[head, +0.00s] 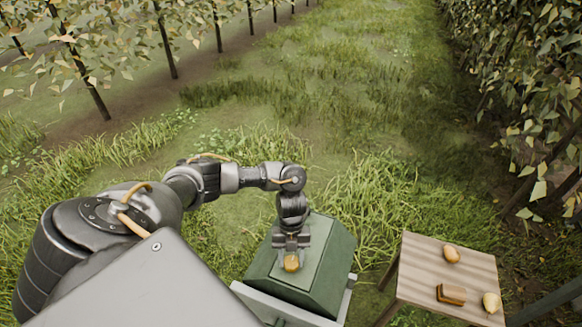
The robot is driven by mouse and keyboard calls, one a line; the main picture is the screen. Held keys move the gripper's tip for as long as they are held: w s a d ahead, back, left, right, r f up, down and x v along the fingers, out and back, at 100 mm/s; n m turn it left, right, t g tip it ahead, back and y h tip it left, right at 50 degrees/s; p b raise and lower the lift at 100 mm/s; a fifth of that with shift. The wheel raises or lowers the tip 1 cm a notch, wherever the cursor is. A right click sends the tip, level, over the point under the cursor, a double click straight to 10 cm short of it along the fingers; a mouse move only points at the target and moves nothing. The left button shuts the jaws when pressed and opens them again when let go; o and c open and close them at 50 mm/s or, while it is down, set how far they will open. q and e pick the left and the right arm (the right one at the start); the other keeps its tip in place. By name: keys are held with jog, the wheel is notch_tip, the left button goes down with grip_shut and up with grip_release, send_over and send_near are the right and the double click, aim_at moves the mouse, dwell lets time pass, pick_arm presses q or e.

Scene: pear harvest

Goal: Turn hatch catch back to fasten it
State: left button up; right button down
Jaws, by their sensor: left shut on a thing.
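My right gripper is not in the head view.
A wooden table (425,262) stands to the right of the green box. On it are a brownish pear (451,254), a small brown block (451,294) and a yellow pear (491,302). Grass lies around, with tree rows on both sides.

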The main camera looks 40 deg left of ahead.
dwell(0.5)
pick_arm(q)
jog(key=o, duration=1)
jog(key=v, duration=1)
jog(key=shift+w+r, duration=0.2)
jog(key=shift+r, duration=0.1)
jog(key=shift+a, duration=0.1)
